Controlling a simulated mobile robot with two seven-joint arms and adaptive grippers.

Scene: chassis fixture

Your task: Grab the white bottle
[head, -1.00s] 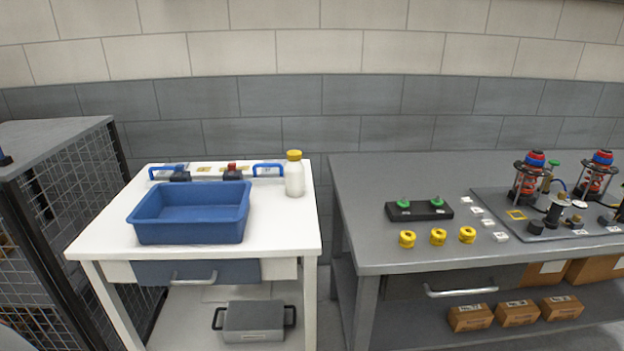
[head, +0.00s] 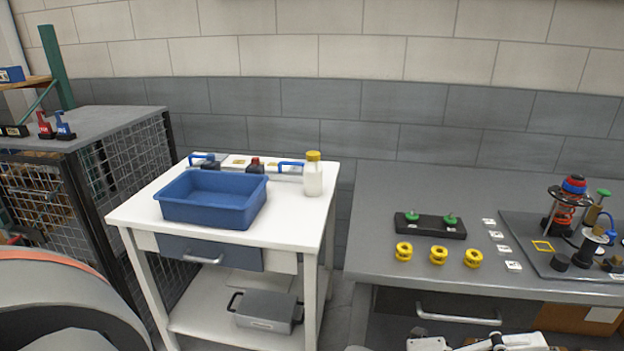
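The white bottle (head: 313,177) has a yellow cap and stands upright at the back right corner of the white table (head: 290,214), to the right of the blue bin. Nothing touches it. A white and black piece of my own arm or hand shows at the bottom edge, in front of the grey bench, far below and to the right of the bottle. It is cut off by the frame, and no fingertips can be made out. My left gripper is not in view.
The blue bin (head: 212,200) fills the left of the white table. A grey toolbox (head: 265,311) sits on its lower shelf. A mesh cage (head: 125,160) stands left. The grey bench (head: 400,262) at right holds yellow rings (head: 438,255) and a black block (head: 430,226) with green knobs.

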